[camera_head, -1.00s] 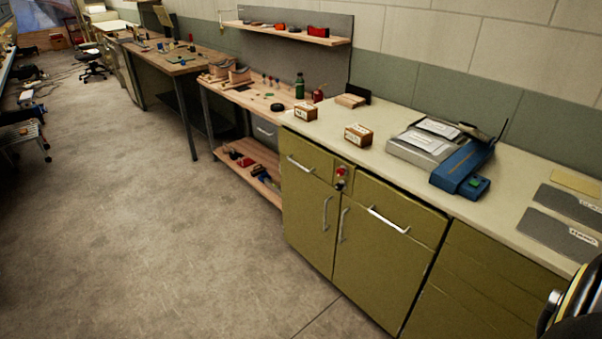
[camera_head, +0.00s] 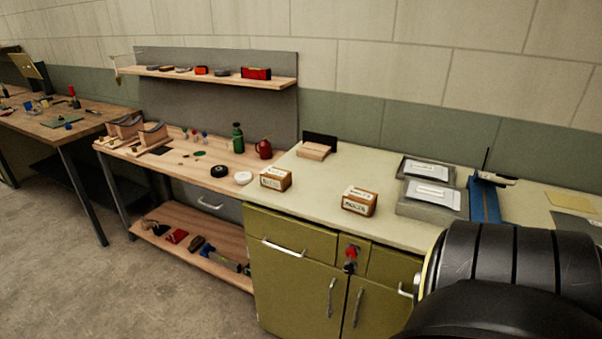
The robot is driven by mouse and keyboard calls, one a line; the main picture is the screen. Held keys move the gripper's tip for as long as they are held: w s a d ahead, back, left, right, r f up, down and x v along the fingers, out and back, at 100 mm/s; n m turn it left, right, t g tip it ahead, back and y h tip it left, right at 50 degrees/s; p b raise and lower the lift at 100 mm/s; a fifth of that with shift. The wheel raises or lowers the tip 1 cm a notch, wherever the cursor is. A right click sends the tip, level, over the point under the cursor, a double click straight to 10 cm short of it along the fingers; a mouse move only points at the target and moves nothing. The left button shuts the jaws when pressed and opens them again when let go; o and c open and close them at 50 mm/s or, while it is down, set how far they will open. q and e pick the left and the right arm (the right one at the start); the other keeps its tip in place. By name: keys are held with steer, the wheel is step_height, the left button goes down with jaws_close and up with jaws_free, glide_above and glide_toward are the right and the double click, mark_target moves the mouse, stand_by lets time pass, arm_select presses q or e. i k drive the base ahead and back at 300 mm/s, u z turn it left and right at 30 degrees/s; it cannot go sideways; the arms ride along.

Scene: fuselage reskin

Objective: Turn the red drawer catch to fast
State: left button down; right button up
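The red drawer catch (camera_head: 351,252) sits on the front of the olive green cabinet (camera_head: 290,285), between two drawers just under the worktop. It has a red upper part and a dark part below; its exact setting is too small to tell. The left drawer (camera_head: 283,250) has a silver handle and looks closed. The right drawer (camera_head: 391,268) is partly hidden by my black arm, which fills the lower right corner. Neither of my grippers is in view.
Two small labelled boxes (camera_head: 359,201) stand on the pale worktop (camera_head: 390,232). A grey tray-like unit (camera_head: 430,199) and a blue device (camera_head: 484,203) are behind my arm. A wooden bench (camera_head: 205,173) with bottles and a lower shelf adjoins on the left. Floor at lower left is clear.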

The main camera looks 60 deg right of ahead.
mark_target(352, 251)
steer(key=i, duration=1.35)
steer(key=z, duration=2.3)
